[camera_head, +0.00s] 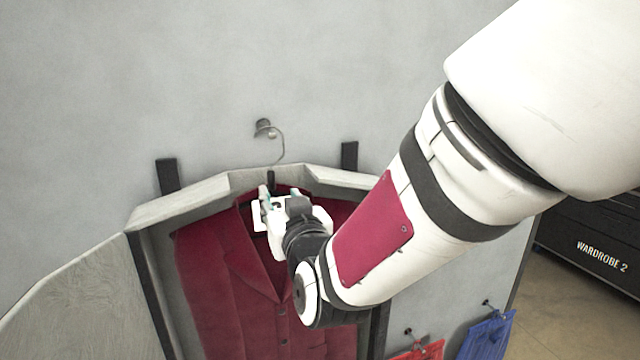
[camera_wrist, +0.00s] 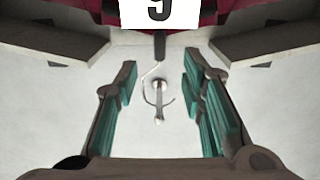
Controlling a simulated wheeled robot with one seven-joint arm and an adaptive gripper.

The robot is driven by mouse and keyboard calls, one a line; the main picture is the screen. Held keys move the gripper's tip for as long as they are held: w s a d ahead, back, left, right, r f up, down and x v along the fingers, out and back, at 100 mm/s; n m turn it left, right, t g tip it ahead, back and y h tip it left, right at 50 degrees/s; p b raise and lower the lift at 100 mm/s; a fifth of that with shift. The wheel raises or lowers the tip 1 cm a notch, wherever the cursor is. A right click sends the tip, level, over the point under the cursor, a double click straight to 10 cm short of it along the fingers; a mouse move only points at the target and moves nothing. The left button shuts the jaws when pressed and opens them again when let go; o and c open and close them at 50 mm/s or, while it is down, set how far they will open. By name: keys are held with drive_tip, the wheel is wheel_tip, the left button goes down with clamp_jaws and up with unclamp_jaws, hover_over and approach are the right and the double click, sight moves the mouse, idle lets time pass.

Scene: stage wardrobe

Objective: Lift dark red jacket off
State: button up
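The dark red jacket (camera_head: 235,275) hangs upright in front of a grey wall, partly hidden by my arm. Its hanger's thin wire hook (camera_head: 282,152) rises to a metal wall peg (camera_head: 264,128). My gripper (camera_head: 268,196) is at the jacket's collar, just below the hanger's dark neck. In the wrist view my gripper (camera_wrist: 160,62) is open, its teal-padded fingers apart on either side of the hanger hook (camera_wrist: 148,72) and wall peg (camera_wrist: 157,88). The jacket (camera_wrist: 215,8) shows at the top edge, with a white tag (camera_wrist: 160,10) marked like a 9.
A grey wooden frame (camera_head: 190,205) with dark posts surrounds the jacket, its top edge close to my gripper. Red (camera_head: 420,351) and blue (camera_head: 488,338) items hang at the lower right. A black case marked WARDROBE 2 (camera_head: 600,235) stands at the right. The wall above is clear.

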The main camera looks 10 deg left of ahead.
sight(272, 176)
drive_tip(key=shift+b+x, duration=1.4)
drive_tip(key=shift+x, duration=3.5)
clamp_jaws()
drive_tip(key=shift+r+p, duration=0.3)
drive_tip(key=shift+r, duration=0.4)
drive_tip(key=shift+s+d, duration=0.1)
drive_tip(key=p+v, duration=0.2)
drive_tip(key=v, duration=0.6)
drive_tip(key=shift+s+p, duration=0.35)
drive_tip(key=shift+p, duration=0.05)
drive_tip(key=shift+s+d, duration=0.1)
drive_tip(key=shift+d, duration=0.1)
drive_tip(key=p+v, duration=0.2)
drive_tip(key=v, duration=0.5)
drive_tip(key=shift+s+d, duration=0.15)
drive_tip(key=shift+s, duration=0.2)
